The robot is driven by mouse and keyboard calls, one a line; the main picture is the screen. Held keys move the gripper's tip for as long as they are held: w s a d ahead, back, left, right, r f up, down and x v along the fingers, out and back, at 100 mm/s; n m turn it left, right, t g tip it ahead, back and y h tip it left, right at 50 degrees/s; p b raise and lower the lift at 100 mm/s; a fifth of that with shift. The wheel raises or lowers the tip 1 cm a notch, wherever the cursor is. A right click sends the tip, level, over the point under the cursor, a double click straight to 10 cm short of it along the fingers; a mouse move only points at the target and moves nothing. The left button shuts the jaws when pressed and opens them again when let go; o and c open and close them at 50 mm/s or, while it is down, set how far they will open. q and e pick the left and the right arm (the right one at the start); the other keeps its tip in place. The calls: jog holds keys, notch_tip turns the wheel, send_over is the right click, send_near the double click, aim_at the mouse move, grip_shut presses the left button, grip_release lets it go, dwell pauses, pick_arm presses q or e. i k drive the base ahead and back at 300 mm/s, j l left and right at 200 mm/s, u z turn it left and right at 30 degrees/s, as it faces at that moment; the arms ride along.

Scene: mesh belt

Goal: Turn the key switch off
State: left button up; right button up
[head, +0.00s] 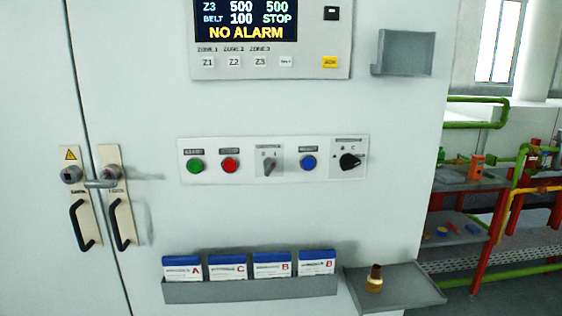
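A white control strip (325,175) is mounted on the pale cabinet front in the head view. A small grey switch (269,165), which looks like the key switch, sits in its middle on a light plate. Its grey handle or key is tilted, with its top leaning right. The marks above it are too small to read surely. A red button (230,166) is left of it and a blue button (308,163) right of it. Neither gripper is in view.
A green button (195,166) and a black rotary knob (349,161) share the strip. A display (246,20) reads "NO ALARM". Below are a card rack (250,292) and a grey shelf (415,287) holding a small brass-and-dark object (374,280). Door handles (120,225) stick out at left.

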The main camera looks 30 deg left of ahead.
aim_at(269, 164)
jog(key=u, duration=1.05)
